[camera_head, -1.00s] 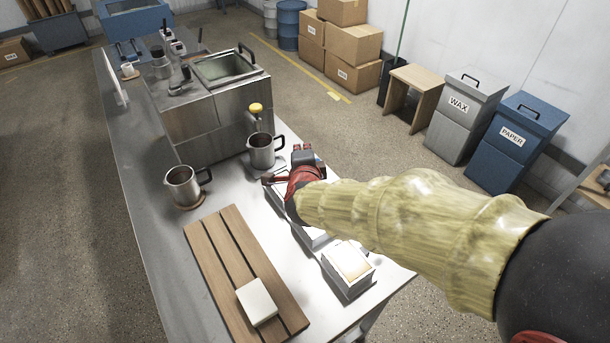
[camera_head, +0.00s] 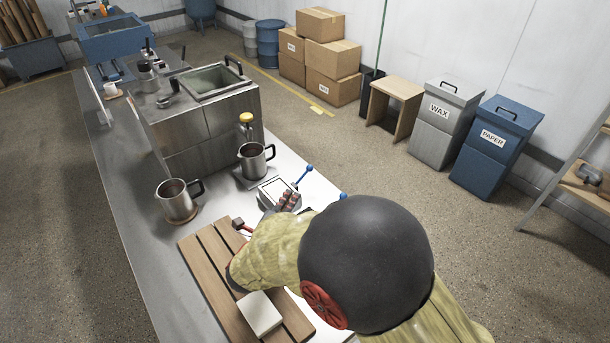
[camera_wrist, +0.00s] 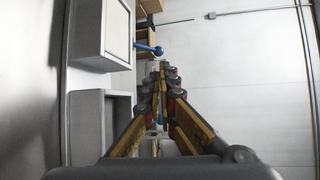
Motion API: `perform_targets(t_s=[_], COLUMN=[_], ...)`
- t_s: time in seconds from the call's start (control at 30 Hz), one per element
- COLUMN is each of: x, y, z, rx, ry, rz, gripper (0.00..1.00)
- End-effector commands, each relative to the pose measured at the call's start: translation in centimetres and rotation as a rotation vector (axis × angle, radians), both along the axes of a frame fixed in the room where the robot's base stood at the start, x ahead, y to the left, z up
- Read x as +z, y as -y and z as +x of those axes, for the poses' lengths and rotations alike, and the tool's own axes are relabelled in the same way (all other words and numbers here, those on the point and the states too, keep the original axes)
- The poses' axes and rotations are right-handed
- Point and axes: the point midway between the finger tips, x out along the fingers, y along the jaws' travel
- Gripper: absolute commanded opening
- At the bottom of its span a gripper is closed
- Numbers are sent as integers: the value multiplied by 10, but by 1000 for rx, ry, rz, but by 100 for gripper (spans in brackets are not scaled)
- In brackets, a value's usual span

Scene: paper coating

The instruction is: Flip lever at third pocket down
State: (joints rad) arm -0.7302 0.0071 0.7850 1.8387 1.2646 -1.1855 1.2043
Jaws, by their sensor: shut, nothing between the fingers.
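My gripper (camera_wrist: 162,72) is shut and empty in the wrist view, its fingers meeting at the tips. A blue lever with a ball knob (camera_wrist: 157,50) shows just past the fingertips, beside a framed white pocket (camera_wrist: 103,35). I cannot tell whether the fingers touch it. A second, open-faced pocket (camera_wrist: 104,128) lies nearer, left of my fingers. In the head view, one blue lever (camera_head: 303,176) sticks up beside a pocket holding white paper (camera_head: 276,191). Another blue knob (camera_head: 343,196) shows at my arm's edge. My arm hides the other pockets.
A slatted wooden rack (camera_head: 204,262) with a white block (camera_head: 260,314) lies on the bench's near side. Two metal pitchers (camera_head: 177,203) (camera_head: 254,161) and a steel vat (camera_head: 205,115) stand beyond. Wax (camera_head: 440,120) and paper (camera_head: 495,145) bins stand on the floor.

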Motion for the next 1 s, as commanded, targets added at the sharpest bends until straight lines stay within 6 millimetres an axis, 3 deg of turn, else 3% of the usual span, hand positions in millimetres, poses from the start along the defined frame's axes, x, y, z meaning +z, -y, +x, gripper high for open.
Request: perform_targets(t_s=[0.27, 0.7, 1.0], x=[-5, -22, -27], y=[8, 40, 51], z=[17, 93, 124], rx=[-3, -2, 0], ry=[1, 1, -1], rz=[0, 0, 0], gripper=[0, 0, 0])
